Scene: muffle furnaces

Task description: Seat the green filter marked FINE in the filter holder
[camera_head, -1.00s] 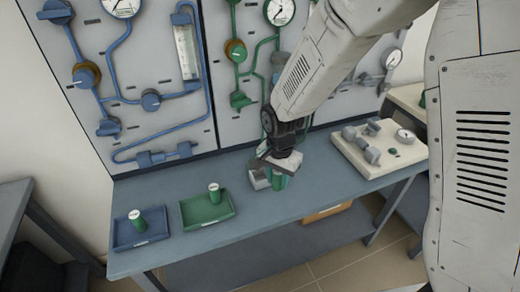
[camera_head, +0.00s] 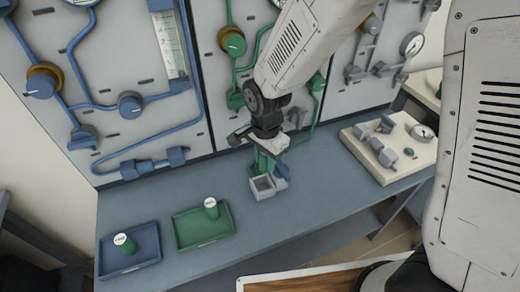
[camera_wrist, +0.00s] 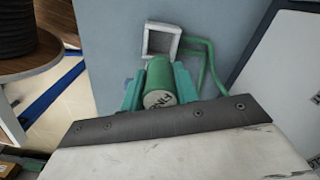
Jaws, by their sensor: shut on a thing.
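My gripper (camera_wrist: 160,88) is shut on a green cylindrical filter (camera_wrist: 160,74), whose pale end reads FINE in the wrist view. Teal fingers lie on both sides of it. The filter holder (camera_wrist: 161,39) is a grey, open, square box with green pipes beside it, just beyond the filter. In the head view my gripper (camera_head: 266,150) is beside the holder (camera_head: 261,187) on the bench. The filter looks outside the box opening in the wrist view. Its height above the bench is hard to judge.
On the bench (camera_head: 330,165), a blue tray (camera_head: 109,258) and a green tray (camera_head: 187,237) each hold a green cylinder with a white top. A pale block with valves and a gauge (camera_head: 361,159) stands at the right. The pipe panel rises behind.

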